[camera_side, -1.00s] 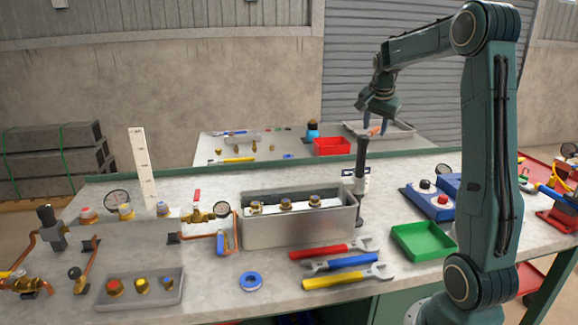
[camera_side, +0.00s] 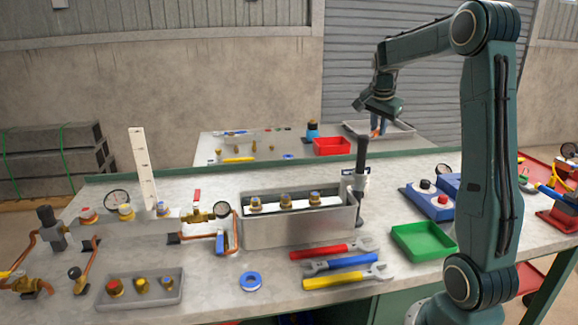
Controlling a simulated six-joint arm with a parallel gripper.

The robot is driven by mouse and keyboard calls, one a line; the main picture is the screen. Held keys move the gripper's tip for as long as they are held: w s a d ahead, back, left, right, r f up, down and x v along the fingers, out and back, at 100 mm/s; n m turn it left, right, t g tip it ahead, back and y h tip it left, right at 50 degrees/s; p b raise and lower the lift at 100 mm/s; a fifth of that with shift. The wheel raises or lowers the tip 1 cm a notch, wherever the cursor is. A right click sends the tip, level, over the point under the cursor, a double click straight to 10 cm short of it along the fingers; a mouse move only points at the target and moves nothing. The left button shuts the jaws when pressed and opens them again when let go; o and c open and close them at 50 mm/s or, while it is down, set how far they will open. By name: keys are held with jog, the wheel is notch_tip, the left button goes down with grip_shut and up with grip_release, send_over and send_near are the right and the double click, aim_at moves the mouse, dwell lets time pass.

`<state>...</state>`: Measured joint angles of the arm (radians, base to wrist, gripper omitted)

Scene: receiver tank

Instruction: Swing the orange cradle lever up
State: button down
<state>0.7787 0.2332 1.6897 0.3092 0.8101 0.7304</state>
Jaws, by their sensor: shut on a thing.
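My gripper (camera_side: 378,129) is at the right of the back, pointing down over the grey tray (camera_side: 404,131) on the far table. Its fingers are close together, shut on a small orange piece (camera_side: 374,131) that looks like the orange lever. The fingers hide most of this piece, so its angle and the cradle it belongs to cannot be made out.
A black upright post (camera_side: 361,165) stands in front of the gripper on the near bench. A grey box with brass fittings (camera_side: 298,228) and a green tray (camera_side: 423,240) stand nearer.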

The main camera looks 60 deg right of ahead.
jog(key=s+a+m+g+y, duration=0.2)
jog(key=s+a+m+g, duration=0.3)
jog(key=m, duration=1.1)
jog(key=shift+s+a+g+y, duration=0.3)
jog(key=shift+a+g, duration=0.2)
jog(key=shift+a, duration=0.85)
jog(key=c, duration=1.4)
grip_release()
jog(key=shift+o, duration=0.2)
jog(key=shift+d, duration=0.15)
